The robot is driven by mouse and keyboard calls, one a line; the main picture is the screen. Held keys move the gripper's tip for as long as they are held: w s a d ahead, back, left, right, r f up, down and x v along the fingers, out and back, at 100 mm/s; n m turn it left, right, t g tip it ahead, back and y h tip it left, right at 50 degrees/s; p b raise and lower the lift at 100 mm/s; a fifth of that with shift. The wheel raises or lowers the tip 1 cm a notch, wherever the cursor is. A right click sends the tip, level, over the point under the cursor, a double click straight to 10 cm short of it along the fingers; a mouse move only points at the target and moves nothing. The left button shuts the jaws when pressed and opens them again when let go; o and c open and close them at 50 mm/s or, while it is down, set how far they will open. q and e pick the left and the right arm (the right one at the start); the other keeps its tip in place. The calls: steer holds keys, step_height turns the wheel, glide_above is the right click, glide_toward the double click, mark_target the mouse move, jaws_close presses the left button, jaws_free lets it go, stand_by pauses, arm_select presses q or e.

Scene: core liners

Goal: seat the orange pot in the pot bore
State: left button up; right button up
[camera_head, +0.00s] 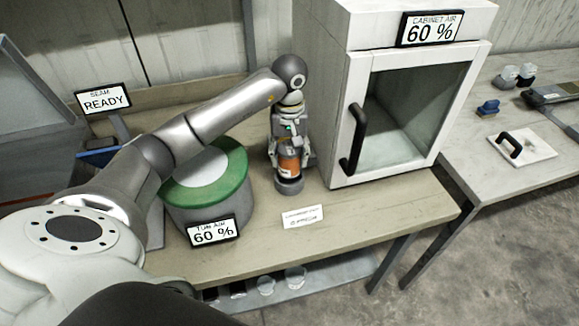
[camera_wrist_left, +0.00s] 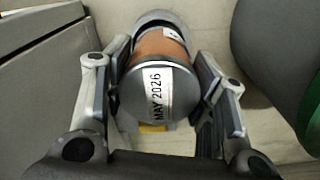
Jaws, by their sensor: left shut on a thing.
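The orange pot (camera_head: 289,166) stands upright on the tan bench between the green-topped drum and the white cabinet. My left gripper (camera_head: 289,154) comes down on it from above and is shut on it, one finger on each side. In the left wrist view the orange pot (camera_wrist_left: 160,45) shows a grey lid with a "MAY 2026" label between the fingers (camera_wrist_left: 160,62). A round dark grey holder (camera_head: 289,186), perhaps the pot bore, is directly under the pot. The pot hides its opening, so I cannot tell how deep the pot sits. My right gripper is not in view.
The white cabinet (camera_head: 338,100), reading 60 %, stands close on the right, its black handle (camera_head: 354,138) facing out. The drum with a green rim (camera_head: 234,183) is close on the left. A small white card (camera_head: 302,217) lies in front. A second bench (camera_head: 470,155) is at right.

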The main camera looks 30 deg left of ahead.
mark_target(289, 167)
arm_select(q)
steer(key=shift+f, duration=0.55)
steer(key=shift+w+a+f, duration=0.1)
steer(key=shift+f, duration=0.2)
step_height(289, 167, down, 4)
steer(key=shift+r+p, duration=0.15)
steer(key=shift+p, duration=0.45)
steer(key=shift+f+b, duration=0.25)
steer(key=shift+b, duration=0.1)
steer(key=o, duration=1.1)
steer(key=shift+r, duration=0.1)
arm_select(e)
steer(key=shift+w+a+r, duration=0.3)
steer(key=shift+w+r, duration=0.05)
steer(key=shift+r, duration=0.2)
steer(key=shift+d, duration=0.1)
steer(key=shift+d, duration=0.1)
